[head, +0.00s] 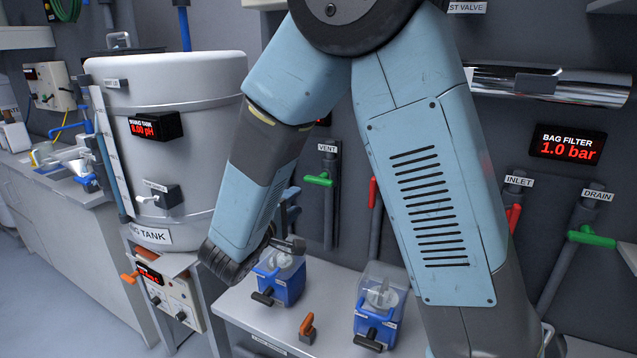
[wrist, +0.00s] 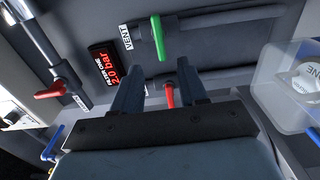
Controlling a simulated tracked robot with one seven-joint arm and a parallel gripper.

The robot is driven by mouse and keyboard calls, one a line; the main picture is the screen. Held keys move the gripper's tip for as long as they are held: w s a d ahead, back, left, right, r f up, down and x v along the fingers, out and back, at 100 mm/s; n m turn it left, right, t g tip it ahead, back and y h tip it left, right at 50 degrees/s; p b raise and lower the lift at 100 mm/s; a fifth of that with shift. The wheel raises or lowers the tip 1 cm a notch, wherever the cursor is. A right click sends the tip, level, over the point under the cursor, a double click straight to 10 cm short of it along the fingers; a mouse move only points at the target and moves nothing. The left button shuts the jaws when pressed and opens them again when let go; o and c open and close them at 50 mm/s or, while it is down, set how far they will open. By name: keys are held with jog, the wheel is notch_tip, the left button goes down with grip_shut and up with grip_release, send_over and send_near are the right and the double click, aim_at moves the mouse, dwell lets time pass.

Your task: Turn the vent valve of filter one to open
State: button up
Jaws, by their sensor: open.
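The vent valve's green handle (wrist: 159,38) shows in the wrist view, beside a VENT label (wrist: 126,37) and above my fingertips in the picture. In the head view the green handle (head: 318,180) sits under the VENT label (head: 327,148) and points left, across its upright pipe. A FILTER ONE display (wrist: 110,70) reads 2.0 bar. My gripper (wrist: 160,90) is open, with nothing held between its fingers and apart from the green handle. In the head view my gripper (head: 288,243) is partly hidden by my arm.
A red handle (wrist: 169,95) shows in the gap between my fingers, seemingly beyond them. Another red handle (wrist: 50,91) is at left. A clear container (wrist: 293,85) is at right.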

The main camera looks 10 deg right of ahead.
aim_at(317, 183)
jog(key=x, duration=1.3)
jog(key=shift+w+d, duration=0.15)
jog(key=shift+w, duration=0.2)
grip_shut()
